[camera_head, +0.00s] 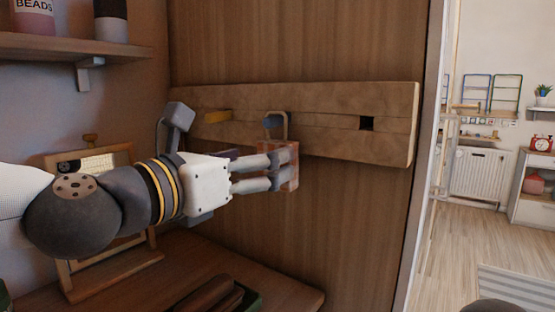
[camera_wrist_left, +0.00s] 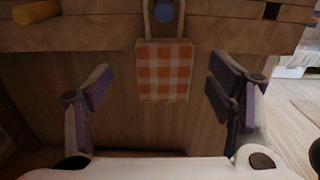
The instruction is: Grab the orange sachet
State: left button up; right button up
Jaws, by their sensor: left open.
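The orange sachet (camera_wrist_left: 164,72) is an orange and white checked pouch. It hangs upright by a pale loop from a blue peg (camera_wrist_left: 164,13) on the wooden rail. In the head view the sachet (camera_head: 293,172) shows at the fingertips of my left gripper (camera_head: 281,170), partly hidden by them. In the left wrist view my left gripper (camera_wrist_left: 160,74) is open, with a finger on either side of the sachet and visible gaps between. My right gripper is not in view.
The wooden rail (camera_head: 340,103) runs across the wood panel, with a yellow peg (camera_head: 217,117) left and a dark square hole (camera_head: 367,123) right. A wooden frame (camera_head: 110,285) stands on the shelf below. An upper shelf (camera_head: 70,47) is at left. An open room lies right.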

pick_arm(q)
jog(key=x, duration=0.5)
jog(key=shift+d, duration=0.3)
jog(key=shift+s+a, duration=0.1)
jog(key=c, duration=1.2)
jog(key=shift+r, duration=0.1)
jog(key=shift+c, duration=0.2)
jog(key=shift+r, duration=0.1)
